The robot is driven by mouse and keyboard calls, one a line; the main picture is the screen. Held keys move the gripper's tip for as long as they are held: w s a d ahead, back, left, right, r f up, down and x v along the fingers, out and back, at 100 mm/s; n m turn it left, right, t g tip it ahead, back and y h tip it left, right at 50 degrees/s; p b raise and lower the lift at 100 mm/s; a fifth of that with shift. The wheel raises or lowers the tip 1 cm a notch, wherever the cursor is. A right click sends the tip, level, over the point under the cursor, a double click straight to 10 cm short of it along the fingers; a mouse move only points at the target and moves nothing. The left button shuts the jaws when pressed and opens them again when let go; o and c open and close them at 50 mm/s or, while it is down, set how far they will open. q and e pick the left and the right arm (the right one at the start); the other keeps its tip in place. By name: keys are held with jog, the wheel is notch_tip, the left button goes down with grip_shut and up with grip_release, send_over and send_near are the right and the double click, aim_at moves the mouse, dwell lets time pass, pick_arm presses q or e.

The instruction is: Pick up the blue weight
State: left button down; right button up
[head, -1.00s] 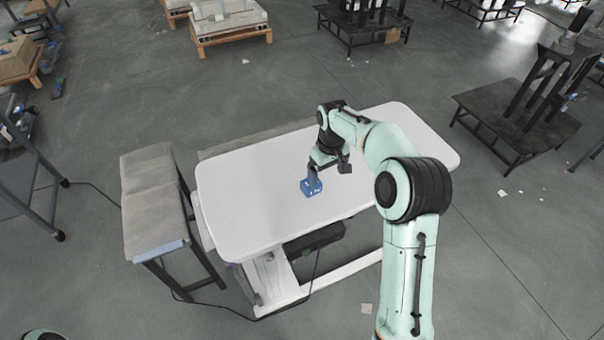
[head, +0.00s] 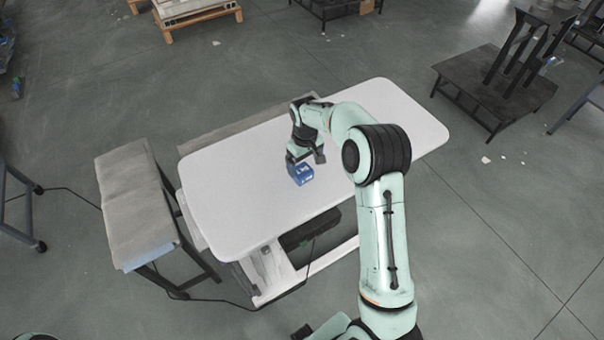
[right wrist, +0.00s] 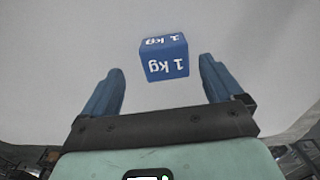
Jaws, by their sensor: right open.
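The blue weight (head: 302,176) is a small cube on the white table (head: 235,190), in the middle of the head view. It also shows in the right wrist view (right wrist: 165,58), with "1 kg" in white on its faces, upside down. My right gripper (head: 304,163) is just above the weight and partly covers it in the head view. In the right wrist view my right gripper (right wrist: 161,66) is open, with blue fingers apart. The weight appears between and slightly beyond the fingertips, with gaps on both sides. My left gripper is not in view.
The tabletop is otherwise clear. A grey padded bench (head: 140,205) stands left of the table. A black cable (head: 70,190) runs on the floor. A dark rack (head: 495,90) stands at the back right, and a pallet (head: 195,15) at the back left.

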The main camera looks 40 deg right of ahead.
aim_at(302, 169)
jog(key=f, duration=0.4)
jog(key=shift+w+a+f, duration=0.2)
jog(key=shift+a+f, duration=0.1)
jog(key=shift+f, duration=0.1)
grip_shut()
jog(key=shift+w+r, duration=0.1)
jog(key=shift+r, duration=0.05)
